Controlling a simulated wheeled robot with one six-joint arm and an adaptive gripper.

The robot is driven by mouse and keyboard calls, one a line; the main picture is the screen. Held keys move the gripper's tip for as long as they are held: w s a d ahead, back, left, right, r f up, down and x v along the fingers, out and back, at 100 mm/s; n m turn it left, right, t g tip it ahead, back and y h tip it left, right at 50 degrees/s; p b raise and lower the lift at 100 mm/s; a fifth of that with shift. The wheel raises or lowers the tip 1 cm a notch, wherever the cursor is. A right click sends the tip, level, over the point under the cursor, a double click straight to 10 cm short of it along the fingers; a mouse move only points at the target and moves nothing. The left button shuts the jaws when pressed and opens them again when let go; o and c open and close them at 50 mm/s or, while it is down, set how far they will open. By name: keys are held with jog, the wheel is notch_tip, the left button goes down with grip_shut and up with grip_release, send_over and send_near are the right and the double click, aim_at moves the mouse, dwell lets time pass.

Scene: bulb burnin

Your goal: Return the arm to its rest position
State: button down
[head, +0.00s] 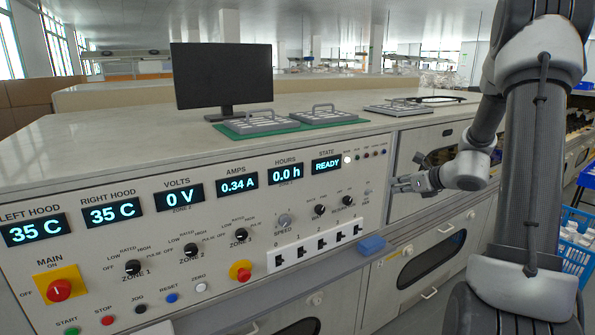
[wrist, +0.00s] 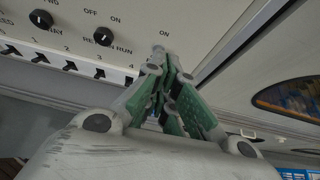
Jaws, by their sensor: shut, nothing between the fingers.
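My gripper (head: 398,185) is near the right end of the control panel (head: 150,235) in the head view, in front of the cabinet beside it. The arm reaches in from the right and is bent at the elbow. In the wrist view my gripper (wrist: 168,62) has its green-padded fingers together and empty. The fingertips point at the panel's right edge, by a small round switch marked ON. I cannot tell whether they touch it.
A blue block (head: 371,245) juts out at the panel's lower right. A blue crate (head: 574,250) stands at the far right. The panel's state display (head: 327,164) reads READY.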

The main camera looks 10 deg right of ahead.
jog(key=s+a+f+n+g+y, duration=0.1)
jog(key=s+a+n+g, duration=0.3)
jog(key=s+n, duration=0.5)
jog(key=s+a+n+g+y, duration=0.1)
jog(key=s+a+n+g, duration=0.2)
jog(key=s+n, duration=0.55)
jog(key=s+a+r+n+h, duration=0.2)
jog(key=s+r+n+h, duration=0.1)
jog(key=s+r+n, duration=0.3)
jog(key=s+a+r+n+h, duration=0.1)
jog(key=s+r+n+h, duration=0.2)
jog(key=s+r+n, duration=0.4)
jog(key=s+n, duration=0.1)
jog(key=s, duration=0.3)
jog(key=shift+s+a+r, duration=0.2)
jog(key=shift+s+a, duration=0.1)
jog(key=shift+a, duration=0.1)
